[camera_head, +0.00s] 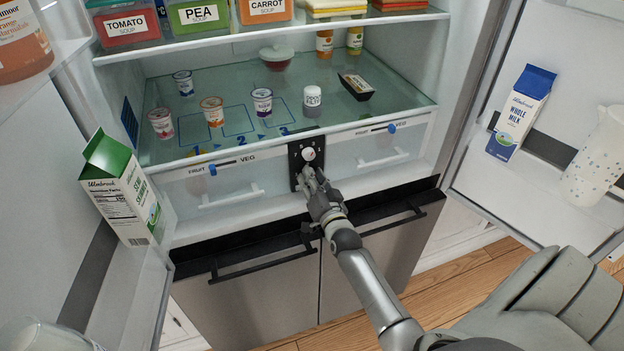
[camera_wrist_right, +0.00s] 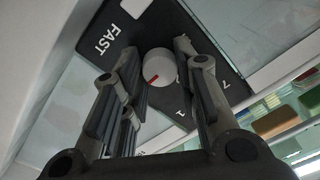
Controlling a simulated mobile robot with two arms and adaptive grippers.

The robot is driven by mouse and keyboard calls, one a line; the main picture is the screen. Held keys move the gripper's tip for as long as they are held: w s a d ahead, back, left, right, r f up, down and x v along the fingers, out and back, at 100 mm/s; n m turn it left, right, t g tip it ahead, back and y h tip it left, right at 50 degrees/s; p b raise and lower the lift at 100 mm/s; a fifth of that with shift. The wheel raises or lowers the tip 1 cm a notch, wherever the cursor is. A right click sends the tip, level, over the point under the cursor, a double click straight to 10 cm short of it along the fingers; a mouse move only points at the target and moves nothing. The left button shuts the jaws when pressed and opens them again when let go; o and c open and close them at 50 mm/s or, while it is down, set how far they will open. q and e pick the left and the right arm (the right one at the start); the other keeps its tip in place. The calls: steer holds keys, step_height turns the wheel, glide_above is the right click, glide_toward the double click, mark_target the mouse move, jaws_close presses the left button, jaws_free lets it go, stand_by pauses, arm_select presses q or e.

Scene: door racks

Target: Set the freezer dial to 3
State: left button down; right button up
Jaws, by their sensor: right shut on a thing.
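The freezer dial (camera_head: 308,154) is a white round knob on a black panel (camera_head: 293,160) between the two drawers. In the right wrist view the dial (camera_wrist_right: 160,67) has a red mark toward its lower left. The panel (camera_wrist_right: 190,28) there shows the word FAST, a 7 and a 1; other markings are hidden. My right gripper (camera_head: 308,172) is at the dial, reaching up from below. In the wrist view its fingers (camera_wrist_right: 157,62) lie on either side of the dial, shut on it. My left gripper is not in view.
Drawers with white handles (camera_head: 230,198) flank the panel. Yogurt cups (camera_head: 211,110) and a black tray (camera_head: 357,88) stand on the glass shelf above. Open doors hold a green carton (camera_head: 122,190) at left and a blue milk carton (camera_head: 520,112) and pitcher (camera_head: 597,155) at right.

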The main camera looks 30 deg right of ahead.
steer(key=shift+a+f, duration=0.1)
steer(key=shift+f, duration=0.15)
steer(key=o, duration=1)
steer(key=shift+c, duration=0.2)
steer(key=shift+o, duration=0.3)
steer(key=shift+f, duration=0.1)
steer(key=shift+a+r, duration=0.1)
steer(key=shift+r, duration=0.2)
steer(key=v, duration=1.2)
steer(key=shift+f, duration=0.1)
